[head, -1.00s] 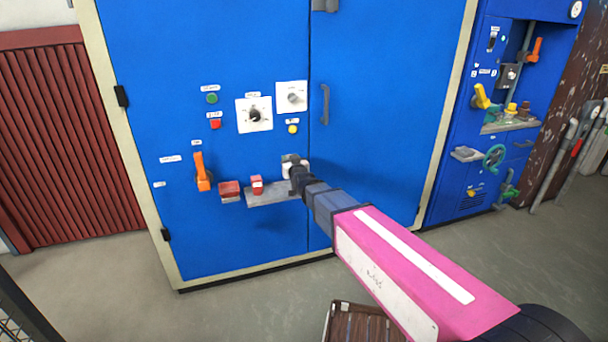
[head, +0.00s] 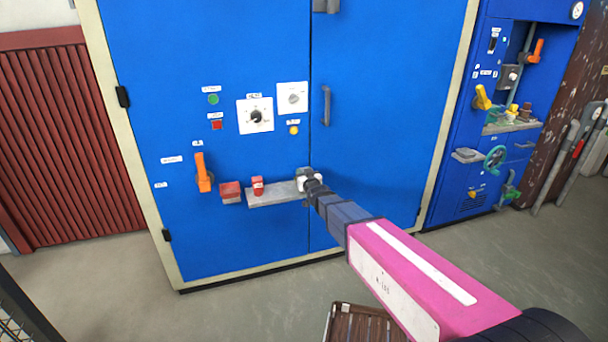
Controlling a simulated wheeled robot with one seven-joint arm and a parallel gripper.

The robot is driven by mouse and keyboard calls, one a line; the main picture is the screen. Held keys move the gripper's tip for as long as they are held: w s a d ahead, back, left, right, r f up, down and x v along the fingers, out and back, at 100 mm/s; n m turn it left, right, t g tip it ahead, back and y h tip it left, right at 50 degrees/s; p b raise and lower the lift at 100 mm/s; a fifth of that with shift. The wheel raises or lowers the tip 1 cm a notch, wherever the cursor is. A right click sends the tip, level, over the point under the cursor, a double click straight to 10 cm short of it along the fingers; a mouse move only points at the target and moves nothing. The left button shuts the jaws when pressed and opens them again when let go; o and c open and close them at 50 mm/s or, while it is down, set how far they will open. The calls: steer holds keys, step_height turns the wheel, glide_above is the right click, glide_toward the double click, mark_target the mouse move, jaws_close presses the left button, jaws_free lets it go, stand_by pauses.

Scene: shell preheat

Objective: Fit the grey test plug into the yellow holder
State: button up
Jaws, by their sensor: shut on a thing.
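My gripper (head: 308,181) is at the right end of the grey shelf on the blue cabinet front, with pale parts at its tip. It is shut on a small grey thing, seemingly the grey test plug (head: 304,172), mostly hidden by the gripper. I cannot tell whether the plug touches the shelf. I cannot make out the yellow holder near the gripper; it may be hidden behind it.
The grey shelf (head: 272,194) carries a small red block (head: 257,186) left of my gripper. A red box (head: 230,191) and an orange lever (head: 203,172) stick out farther left. A door handle (head: 327,105) is above right.

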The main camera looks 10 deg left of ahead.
steer(key=shift+f, duration=0.3)
steer(key=o, duration=0.9)
steer(key=shift+o, duration=0.2)
steer(key=shift+r, duration=0.15)
